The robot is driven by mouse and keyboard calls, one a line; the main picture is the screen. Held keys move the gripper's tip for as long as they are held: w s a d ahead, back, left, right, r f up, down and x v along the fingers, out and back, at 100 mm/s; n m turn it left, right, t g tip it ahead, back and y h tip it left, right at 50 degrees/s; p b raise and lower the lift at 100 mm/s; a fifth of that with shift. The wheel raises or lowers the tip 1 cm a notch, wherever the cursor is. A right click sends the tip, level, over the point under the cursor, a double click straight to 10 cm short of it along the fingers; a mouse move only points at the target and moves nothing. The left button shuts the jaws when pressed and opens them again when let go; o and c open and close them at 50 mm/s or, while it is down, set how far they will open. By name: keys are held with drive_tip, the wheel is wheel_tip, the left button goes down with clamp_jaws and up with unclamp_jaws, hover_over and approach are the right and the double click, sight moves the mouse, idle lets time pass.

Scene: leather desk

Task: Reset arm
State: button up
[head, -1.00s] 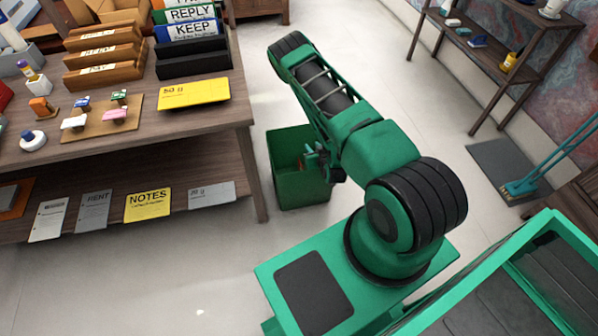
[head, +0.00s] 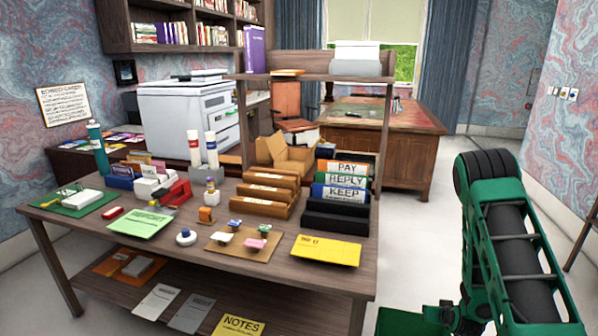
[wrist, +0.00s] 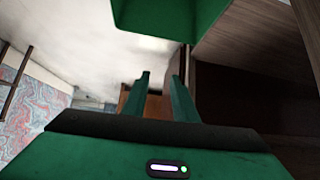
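My green arm (head: 510,250) stands at the right of the head view, beside the right end of the desk. In the wrist view the two green fingers of my gripper (wrist: 160,76) are apart, with nothing between them. The gripper points past a green bin (wrist: 170,20) at the top of the wrist view and touches nothing I can see. In the head view the gripper is largely cut off at the bottom edge.
The wooden desk (head: 330,272) holds file racks, a yellow folder (head: 326,250), a notepad (head: 140,222) and small items. A printer (head: 185,120) stands behind it. A larger desk (head: 390,125) is at the back. Pale floor lies right of the desk.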

drive_tip(key=s+r+g, duration=0.2)
drive_tip(key=s+r, duration=0.2)
drive_tip(key=r, duration=0.4)
drive_tip(key=s+d+r+m+g, duration=0.1)
drive_tip(key=s+r, duration=0.3)
drive_tip(key=r, duration=0.3)
drive_tip(key=s+r+g, duration=0.2)
drive_tip(key=s+r, duration=0.3)
drive_tip(key=r, duration=0.3)
drive_tip(key=s+a+r+m+g, duration=0.1)
drive_tip(key=s+r, duration=0.3)
drive_tip(key=s, duration=0.5)
drive_tip(key=s+a+r+m+g+y, duration=0.1)
drive_tip(key=s+a+r, duration=0.1)
drive_tip(key=s+r, duration=0.3)
drive_tip(key=s+a+r+m+g, duration=0.1)
drive_tip(key=s+r, duration=0.3)
drive_tip(key=s, duration=0.9)
drive_tip(key=shift+s+a+r+g+y, duration=0.2)
drive_tip(key=shift+s+a+g+y, duration=0.2)
drive_tip(key=shift+a+g, duration=0.3)
